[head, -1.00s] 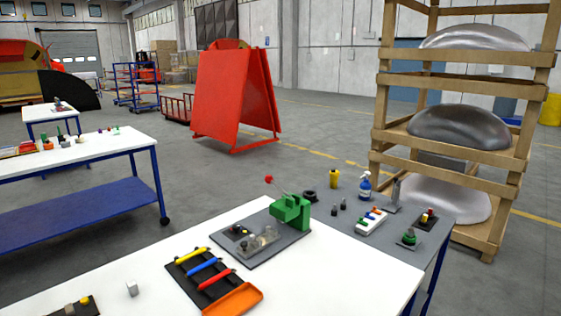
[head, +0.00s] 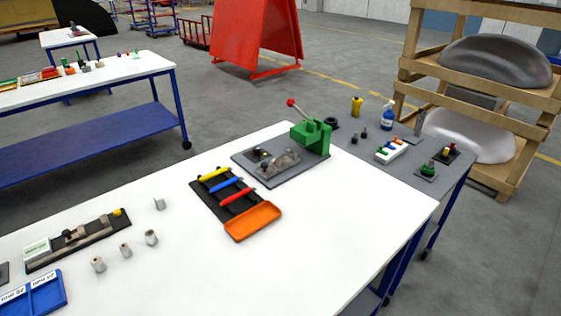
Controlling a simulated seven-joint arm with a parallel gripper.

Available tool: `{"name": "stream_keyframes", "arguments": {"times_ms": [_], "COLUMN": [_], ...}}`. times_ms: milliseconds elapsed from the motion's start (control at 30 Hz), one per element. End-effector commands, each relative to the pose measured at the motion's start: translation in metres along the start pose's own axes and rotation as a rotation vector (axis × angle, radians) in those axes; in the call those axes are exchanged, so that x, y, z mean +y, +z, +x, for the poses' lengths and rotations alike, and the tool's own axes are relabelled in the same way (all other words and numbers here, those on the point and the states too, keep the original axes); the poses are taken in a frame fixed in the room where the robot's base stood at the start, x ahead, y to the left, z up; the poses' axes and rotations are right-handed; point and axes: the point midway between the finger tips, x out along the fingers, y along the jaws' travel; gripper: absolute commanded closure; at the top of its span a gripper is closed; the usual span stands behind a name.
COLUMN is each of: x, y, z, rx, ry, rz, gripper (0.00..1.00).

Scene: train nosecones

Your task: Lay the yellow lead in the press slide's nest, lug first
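The yellow lead (head: 214,174) lies across the far end of a black rack (head: 229,211) on the white table. A blue lead (head: 226,186) and a red lead (head: 237,197) lie beside it, nearer the orange tray. The press (head: 312,136) is green with a red-knobbed lever and stands at the right end of a grey base plate (head: 248,160). Grey metal parts, probably the slide (head: 285,163), sit on that plate left of the press. The nest is too small to make out. My gripper is not in view.
An orange tray (head: 253,221) adjoins the rack. Small grey cylinders (head: 125,250), a dark fixture strip (head: 100,236) and a blue bin (head: 40,294) are at the left. A grey side table (head: 440,185) holds bottles and small parts. The front middle table is clear.

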Motion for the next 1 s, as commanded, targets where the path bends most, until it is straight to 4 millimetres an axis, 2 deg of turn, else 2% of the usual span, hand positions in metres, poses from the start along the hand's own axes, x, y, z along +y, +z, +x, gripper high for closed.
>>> {"name": "stream_keyframes", "arguments": {"times_ms": [300, 833, 1000], "x": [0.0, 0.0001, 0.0], "y": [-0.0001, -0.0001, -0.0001], "z": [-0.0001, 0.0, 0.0], "rx": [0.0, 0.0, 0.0], "ry": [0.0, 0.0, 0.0], "rz": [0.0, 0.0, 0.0], "gripper": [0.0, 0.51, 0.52]}}
